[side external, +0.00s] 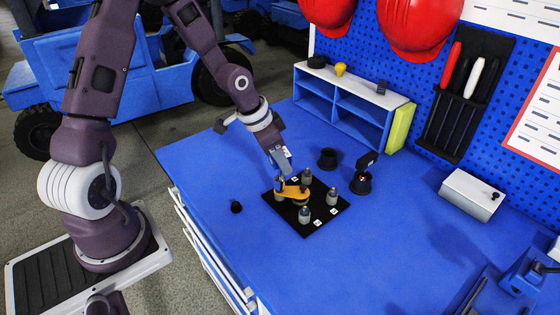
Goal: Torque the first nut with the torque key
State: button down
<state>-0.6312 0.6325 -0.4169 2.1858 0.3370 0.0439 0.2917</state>
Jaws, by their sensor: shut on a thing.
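A black square plate (318,222) lies on the blue bench top. Several grey cylindrical fixtures with small tops stand on it, such as one at the front (305,214) and one at the right (331,186). White labels lie beside some of them; I cannot read their numbers surely. The yellow-orange torque key (292,191) is low over the plate's left side, at the left fixtures. My gripper (281,180) points down and is shut on the key. The gripper and key partly hide the fixtures there, so I cannot tell whether the key sits on a nut.
Two black round holders (327,158) stand behind the plate, the right one (361,184) with a dark tool in it. A small black cylinder (236,207) stands at left. A blue shelf (350,103) and grey box (471,195) stand behind.

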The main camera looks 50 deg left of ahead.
jog(key=shift+r, duration=1.55)
jog(key=shift+r, duration=1.55)
